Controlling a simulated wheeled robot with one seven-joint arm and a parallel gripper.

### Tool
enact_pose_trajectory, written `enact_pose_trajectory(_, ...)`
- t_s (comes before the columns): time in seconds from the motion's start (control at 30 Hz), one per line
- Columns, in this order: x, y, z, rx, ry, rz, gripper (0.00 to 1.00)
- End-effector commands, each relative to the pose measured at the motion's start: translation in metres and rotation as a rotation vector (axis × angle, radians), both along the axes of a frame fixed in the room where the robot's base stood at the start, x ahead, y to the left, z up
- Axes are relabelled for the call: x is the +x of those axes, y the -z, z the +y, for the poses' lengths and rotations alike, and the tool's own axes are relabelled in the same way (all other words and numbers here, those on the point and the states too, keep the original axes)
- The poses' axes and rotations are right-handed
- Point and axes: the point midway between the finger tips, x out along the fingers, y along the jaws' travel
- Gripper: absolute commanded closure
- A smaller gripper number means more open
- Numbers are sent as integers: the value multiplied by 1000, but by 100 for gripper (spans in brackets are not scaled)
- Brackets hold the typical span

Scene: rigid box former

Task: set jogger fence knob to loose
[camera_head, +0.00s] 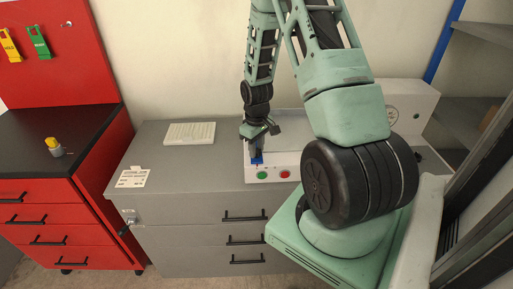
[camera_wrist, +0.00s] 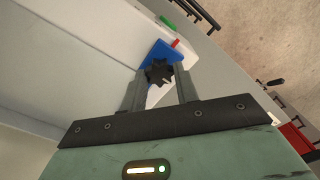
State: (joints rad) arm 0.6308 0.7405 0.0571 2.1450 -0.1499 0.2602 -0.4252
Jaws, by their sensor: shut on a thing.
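The jogger fence knob is a black lobed knob (camera_wrist: 159,73) on a blue plate (camera_wrist: 160,55), seen in the wrist view. In the head view the blue plate (camera_head: 257,160) shows at the front left of the white machine, and the knob is mostly hidden by my gripper. My gripper (camera_wrist: 161,76) has its two grey fingers on either side of the knob and is shut on it. In the head view my gripper (camera_head: 256,150) points down at the blue plate. The knob's setting cannot be read.
The white machine (camera_head: 316,158) stands on a grey drawer cabinet (camera_head: 180,205). A green button (camera_head: 262,175) and a red button (camera_head: 285,174) sit on its front, close to my gripper. A keyboard-like white pad (camera_head: 190,133) lies left. A red tool cabinet (camera_head: 85,190) stands further left.

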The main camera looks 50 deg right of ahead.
Motion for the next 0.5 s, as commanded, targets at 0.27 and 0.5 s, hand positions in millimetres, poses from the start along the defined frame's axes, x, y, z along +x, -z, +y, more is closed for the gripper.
enact_pose_trajectory(0.27, 1, -1, -1, -2, -99, -2, 92)
enact_pose_trajectory(0.5, 1, -1, -1, -2, -123, -2, 92)
